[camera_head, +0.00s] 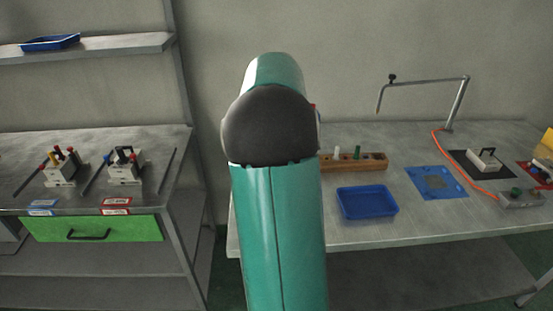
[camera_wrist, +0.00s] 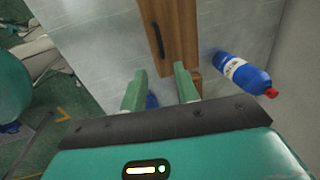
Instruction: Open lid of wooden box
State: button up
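The wooden box (camera_wrist: 178,38) shows at the top of the wrist view as a brown wooden panel with a dark handle (camera_wrist: 157,27) along its left part. Its upper end is cut off by the frame. My gripper (camera_wrist: 161,82) has two green fingers spread apart with nothing held between them. The fingertips are just below the panel's near end in the picture, and I cannot tell whether they touch it. A small wooden piece (camera_wrist: 196,83) shows beside the right finger. In the head view my arm blocks the middle, and I cannot make out the box or gripper.
The right-hand table (camera_head: 400,222) holds a blue tray (camera_head: 367,202), a wooden rack (camera_head: 370,163) and a blue mat (camera_head: 436,183). The left bench (camera_head: 150,193) has a green drawer (camera_head: 125,228).

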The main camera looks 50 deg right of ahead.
jog(key=f, duration=0.4)
jog(key=w+d+f, duration=0.1)
jog(key=f, duration=0.7)
jog(key=shift+w+d+f, duration=0.1)
jog(key=shift+w+d, duration=0.2)
jog(key=shift+d, duration=0.05)
grip_shut()
